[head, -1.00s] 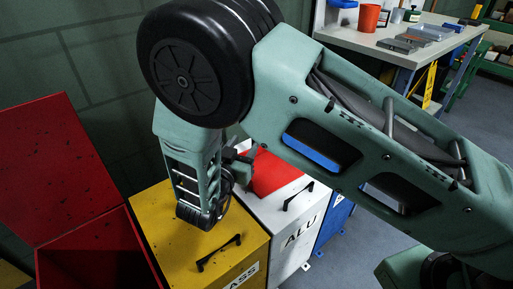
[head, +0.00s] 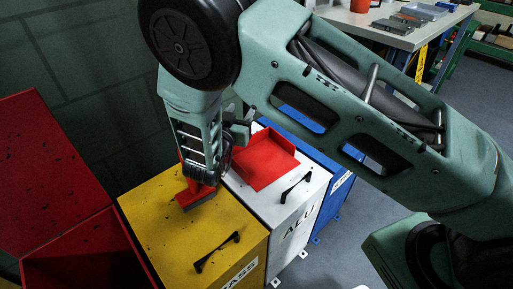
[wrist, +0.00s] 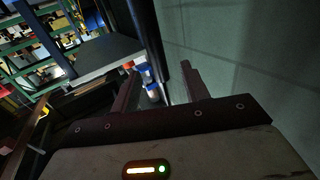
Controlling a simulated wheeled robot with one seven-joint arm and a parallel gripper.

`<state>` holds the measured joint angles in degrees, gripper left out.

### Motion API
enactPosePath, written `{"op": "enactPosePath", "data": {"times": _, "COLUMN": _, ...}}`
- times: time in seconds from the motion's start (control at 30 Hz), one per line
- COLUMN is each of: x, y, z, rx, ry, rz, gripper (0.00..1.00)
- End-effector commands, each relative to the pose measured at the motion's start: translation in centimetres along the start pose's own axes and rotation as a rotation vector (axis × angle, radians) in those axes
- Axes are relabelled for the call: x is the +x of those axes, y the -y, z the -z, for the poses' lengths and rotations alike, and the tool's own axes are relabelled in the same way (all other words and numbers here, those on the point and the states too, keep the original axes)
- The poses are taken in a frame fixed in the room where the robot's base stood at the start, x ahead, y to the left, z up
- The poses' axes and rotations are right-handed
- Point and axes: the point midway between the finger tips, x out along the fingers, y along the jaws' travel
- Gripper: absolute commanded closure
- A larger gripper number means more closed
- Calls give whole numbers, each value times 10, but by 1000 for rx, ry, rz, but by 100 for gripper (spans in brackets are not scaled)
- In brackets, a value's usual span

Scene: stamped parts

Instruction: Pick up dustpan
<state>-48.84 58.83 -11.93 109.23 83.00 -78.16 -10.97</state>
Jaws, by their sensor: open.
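The dustpan (head: 264,161) is a red, flat pan with a raised rim, lying on top of the white bin marked ALU. My arm's end hangs in front of the wall, left of the dustpan in the head view; it overlaps the pan's left side, and I cannot tell whether they touch. In the wrist view, my gripper (wrist: 160,76) is open, its two fingers apart with nothing held between them. The dustpan does not show in the wrist view. The fingertips are hard to make out in the head view.
A red brush with grey bristles (head: 196,196) lies on the yellow bin (head: 172,238), partly hidden by my arm. The white bin (head: 279,208) has a black handle. A blue bin (head: 338,178) stands beside it. An open red bin (head: 80,250) is left. A workbench (head: 370,28) stands behind.

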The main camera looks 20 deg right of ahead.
Motion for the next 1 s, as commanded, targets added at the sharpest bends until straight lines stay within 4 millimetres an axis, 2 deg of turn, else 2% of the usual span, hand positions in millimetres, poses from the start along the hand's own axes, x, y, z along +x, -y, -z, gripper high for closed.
{"op": "enactPosePath", "data": {"times": 0.17, "x": 15, "y": -1, "z": 1, "rx": 1, "ry": 0, "rz": -3, "gripper": 55}}
{"op": "enactPosePath", "data": {"times": 0.4, "x": 48, "y": -2, "z": 2, "rx": 1, "ry": -1, "rz": -2, "gripper": 55}}
{"op": "enactPosePath", "data": {"times": 0.63, "x": 52, "y": -2, "z": 3, "rx": 0, "ry": 1, "rz": 0, "gripper": 55}}
{"op": "enactPosePath", "data": {"times": 0.67, "x": 52, "y": -2, "z": 3, "rx": 0, "ry": 1, "rz": 0, "gripper": 57}}
{"op": "enactPosePath", "data": {"times": 0.8, "x": 51, "y": -2, "z": 3, "rx": 0, "ry": 1, "rz": 0, "gripper": 96}}
{"op": "enactPosePath", "data": {"times": 0.83, "x": 51, "y": -2, "z": 3, "rx": 0, "ry": 1, "rz": 0, "gripper": 100}}
{"op": "enactPosePath", "data": {"times": 1.0, "x": 51, "y": -2, "z": 3, "rx": 1, "ry": 0, "rz": 0, "gripper": 100}}
